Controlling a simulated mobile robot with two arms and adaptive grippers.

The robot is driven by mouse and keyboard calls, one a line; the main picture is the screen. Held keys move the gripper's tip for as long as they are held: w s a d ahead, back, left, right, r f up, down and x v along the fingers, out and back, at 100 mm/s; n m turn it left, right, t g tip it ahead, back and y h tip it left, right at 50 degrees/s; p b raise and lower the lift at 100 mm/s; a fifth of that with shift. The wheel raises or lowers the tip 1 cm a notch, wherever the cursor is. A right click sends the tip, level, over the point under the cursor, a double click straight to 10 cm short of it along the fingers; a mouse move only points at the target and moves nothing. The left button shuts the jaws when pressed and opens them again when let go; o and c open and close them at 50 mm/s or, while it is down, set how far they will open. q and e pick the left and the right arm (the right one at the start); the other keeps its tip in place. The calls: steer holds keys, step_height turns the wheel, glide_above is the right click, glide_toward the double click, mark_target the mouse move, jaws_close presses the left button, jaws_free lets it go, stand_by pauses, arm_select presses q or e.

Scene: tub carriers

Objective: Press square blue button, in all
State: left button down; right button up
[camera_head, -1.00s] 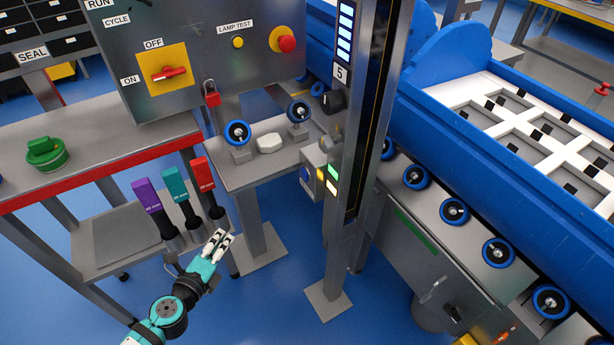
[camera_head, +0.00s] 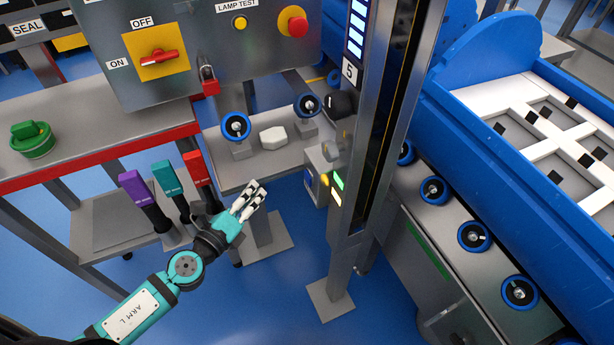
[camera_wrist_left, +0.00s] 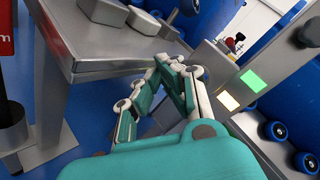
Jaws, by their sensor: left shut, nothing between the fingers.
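My left gripper (camera_head: 256,190) is shut and empty, in front of the grey roller shelf and left of the post. It also shows in the left wrist view (camera_wrist_left: 172,62), fingers together, beside the shelf's edge. A small grey box (camera_head: 318,172) is fixed to the post, right of the fingertips and apart from them. It has a small blue patch (camera_head: 309,179) on its left face; I cannot tell whether this is the square blue button. A green lit square (camera_head: 338,181) and a whitish one (camera_head: 336,197) show beside it. My right gripper is out of view.
The shelf (camera_head: 223,182) bears blue rollers and a white block. Purple, teal and red handles (camera_head: 193,168) stand left of my gripper. The post (camera_head: 368,150) and blue tub (camera_head: 455,125) are to the right. A control panel (camera_head: 200,50) stands behind.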

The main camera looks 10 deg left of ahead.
mark_target(308, 178)
arm_select(q)
steer(key=shift+w+d+r+p, duration=0.15)
steer(key=shift+w+d+p, duration=0.3)
steer(key=shift+d, duration=0.2)
steer(key=shift+w+d+r+p, duration=0.1)
steer(key=shift+w+d+p, duration=0.35)
steer(key=shift+d, duration=0.15)
steer(key=w+d, duration=0.1)
steer(key=w+d+p, duration=0.1)
steer(key=d, duration=0.1)
steer(key=shift+f, duration=0.1)
steer(key=shift+w+d+f, duration=0.1)
steer(key=shift+w+d, duration=0.35)
steer(key=shift+d, duration=0.25)
steer(key=shift+w+d, duration=0.1)
steer(key=shift+d, duration=0.05)
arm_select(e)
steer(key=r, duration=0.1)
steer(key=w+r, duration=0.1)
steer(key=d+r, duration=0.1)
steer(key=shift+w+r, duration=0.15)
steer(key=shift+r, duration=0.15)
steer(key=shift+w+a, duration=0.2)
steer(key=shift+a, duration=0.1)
arm_select(q)
steer(key=shift+d, duration=0.1)
